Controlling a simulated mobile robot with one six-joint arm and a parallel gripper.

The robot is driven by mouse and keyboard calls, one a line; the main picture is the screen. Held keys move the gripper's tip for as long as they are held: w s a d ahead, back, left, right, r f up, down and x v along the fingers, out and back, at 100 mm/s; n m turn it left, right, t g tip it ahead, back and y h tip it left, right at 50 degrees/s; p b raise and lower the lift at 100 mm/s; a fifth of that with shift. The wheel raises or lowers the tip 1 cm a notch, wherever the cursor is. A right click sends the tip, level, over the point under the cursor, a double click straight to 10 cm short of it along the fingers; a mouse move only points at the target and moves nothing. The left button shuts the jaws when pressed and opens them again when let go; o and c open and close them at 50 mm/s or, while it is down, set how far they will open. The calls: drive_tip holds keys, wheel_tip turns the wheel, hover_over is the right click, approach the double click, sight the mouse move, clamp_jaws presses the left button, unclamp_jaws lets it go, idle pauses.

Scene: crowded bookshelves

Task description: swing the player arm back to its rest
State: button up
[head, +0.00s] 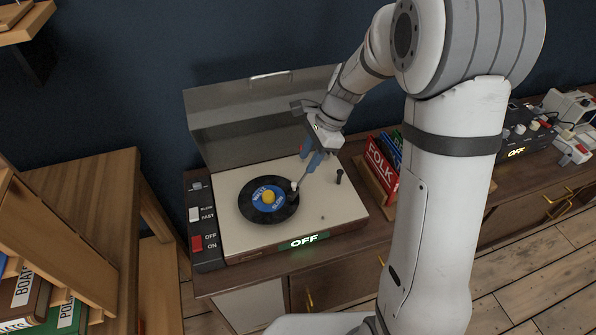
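The record player (340,205) stands on the cabinet with its grey lid (225,125) raised. A black record with a blue label (268,198) lies on it. The player arm (300,180) reaches over the record's right side, its white and dark head end near the record's right edge. A small black post (339,177) stands on the deck to the right. My gripper (309,162), with blue fingers, is low over the back of the deck at the player arm. The fingers and my wrist hide part of the player arm, and whether they grip it is unclear.
A lit sign on the player's front reads OFF (304,241). A dark switch panel (207,225) with SLOW/FAST and OFF/ON stands at the left. A book holder with a red FOLK sleeve (381,165) is close on the right. A wooden shelf (80,200) is at the left.

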sight(294, 183)
drive_tip(key=x, duration=0.8)
drive_tip(key=shift+w+a+f, duration=0.1)
drive_tip(key=shift+w+f, duration=0.05)
drive_tip(key=shift+c, duration=0.5)
clamp_jaws()
